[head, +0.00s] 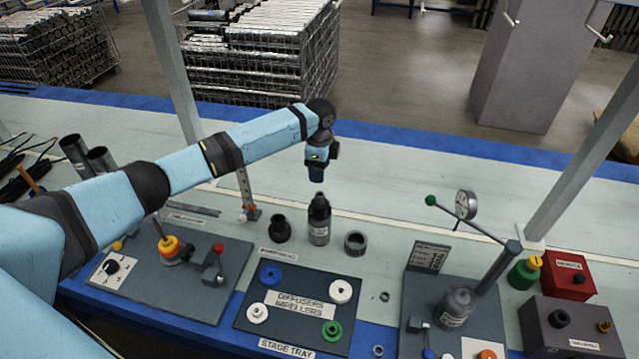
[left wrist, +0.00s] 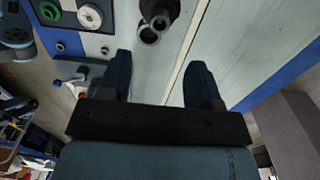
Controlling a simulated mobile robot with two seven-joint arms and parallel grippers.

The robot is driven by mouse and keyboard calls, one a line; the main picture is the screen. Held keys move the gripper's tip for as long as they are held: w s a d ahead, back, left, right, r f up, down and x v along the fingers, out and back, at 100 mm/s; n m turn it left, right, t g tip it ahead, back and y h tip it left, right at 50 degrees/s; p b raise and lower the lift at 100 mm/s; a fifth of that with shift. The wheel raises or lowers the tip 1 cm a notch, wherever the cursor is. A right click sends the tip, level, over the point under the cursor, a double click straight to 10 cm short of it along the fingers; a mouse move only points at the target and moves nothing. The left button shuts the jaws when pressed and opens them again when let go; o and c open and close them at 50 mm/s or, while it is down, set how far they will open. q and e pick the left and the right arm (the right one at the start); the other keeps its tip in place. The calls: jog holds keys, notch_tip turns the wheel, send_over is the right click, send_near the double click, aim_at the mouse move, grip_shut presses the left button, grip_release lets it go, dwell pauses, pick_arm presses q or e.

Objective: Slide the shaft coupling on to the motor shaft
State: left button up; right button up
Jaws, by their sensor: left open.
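My left gripper (head: 318,172) points down above the far part of the bench; in the left wrist view its two fingers (left wrist: 160,82) are apart with nothing between them. An upright dark, bottle-shaped body with a label and narrow black top (head: 319,220), possibly the motor, stands below and in front of it. A short grey open ring (head: 355,243) stands to its right, and a small metal ring (head: 384,297) lies nearer. I cannot tell which piece is the shaft coupling. The left wrist view shows the dark body and ring (left wrist: 148,33) beyond the fingertips.
A black flared piece (head: 279,228) stands left of the dark body. The stage tray (head: 245,318) holds blue, white and green discs. Fixture boards flank it; the right one has a lever press (head: 487,262) with a gauge. Bench behind the standing parts is clear.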

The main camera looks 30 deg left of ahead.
pick_arm(q)
jog(key=shift+r, duration=2.1)
jog(key=shift+f, duration=0.1)
jog(key=s+d+f+n+t+h+p, duration=0.4)
jog(key=s+d+f+n+t+p, duration=0.15)
jog(key=s+d+f, duration=0.95)
jog(key=s+r+n+t+p, duration=0.2)
jog(key=s+n, duration=0.1)
jog(key=s, duration=0.7)
jog(key=s+a+r+n+t+p, duration=0.1)
jog(key=s+r+n+t+p, duration=0.1)
jog(key=s, duration=0.8)
jog(key=shift+s+a+r+n+t+y+p, duration=0.3)
jog(key=shift+s+r+n+t+y, duration=0.1)
jog(key=shift+r+n+t, duration=0.4)
